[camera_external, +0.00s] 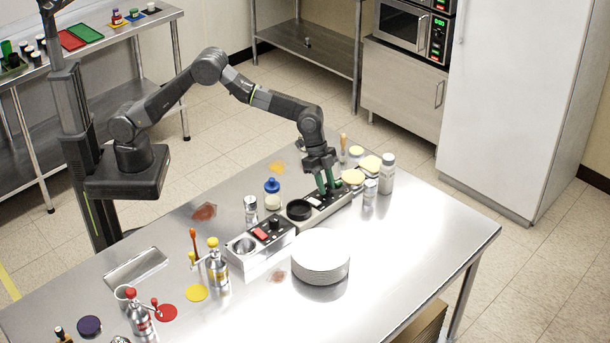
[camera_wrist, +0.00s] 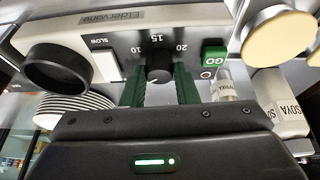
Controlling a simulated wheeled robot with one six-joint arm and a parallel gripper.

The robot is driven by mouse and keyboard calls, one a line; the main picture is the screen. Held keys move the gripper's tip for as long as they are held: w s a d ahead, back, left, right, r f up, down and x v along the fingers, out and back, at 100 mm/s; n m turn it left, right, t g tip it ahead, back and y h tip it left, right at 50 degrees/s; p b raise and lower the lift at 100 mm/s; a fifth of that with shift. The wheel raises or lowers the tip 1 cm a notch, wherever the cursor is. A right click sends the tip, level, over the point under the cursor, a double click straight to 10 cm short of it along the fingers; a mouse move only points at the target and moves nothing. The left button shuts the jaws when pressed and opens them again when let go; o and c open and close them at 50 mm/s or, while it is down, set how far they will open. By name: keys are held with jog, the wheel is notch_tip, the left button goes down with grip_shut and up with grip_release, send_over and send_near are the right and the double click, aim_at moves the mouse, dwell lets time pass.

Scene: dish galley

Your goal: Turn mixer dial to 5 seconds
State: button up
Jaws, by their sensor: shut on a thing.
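The mixer (camera_external: 337,208) is a long, low unit with a light body and a dark top panel on the steel table. A black round cup (camera_external: 299,209) is at its near end. In the wrist view, its panel (camera_wrist: 185,45) carries a black dial (camera_wrist: 159,72) with printed marks around it, among them 10, 15 and 20. A pale pointer line shows on the dial, but its exact setting is hard to read. My gripper (camera_external: 327,184) reaches down to the panel. Its green fingers (camera_wrist: 160,88) are shut on the dial, one on each side. In the external view the dial is hidden.
Beside the dial are a green GO button (camera_wrist: 214,56) and a white SLOW switch (camera_wrist: 106,65). The table's right front is clear.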

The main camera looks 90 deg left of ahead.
jog(key=shift+m, duration=0.3)
dwell(0.4)
jog(key=o, duration=1)
jog(key=b+v, duration=0.1)
jog(key=v, duration=1.3)
jog(key=shift+w, duration=0.15)
jog(key=shift+f, duration=0.1)
jog(key=p+x, duration=0.1)
jog(key=x, duration=1.2)
jog(key=shift+d+f, duration=0.15)
jog(key=shift+f, duration=0.2)
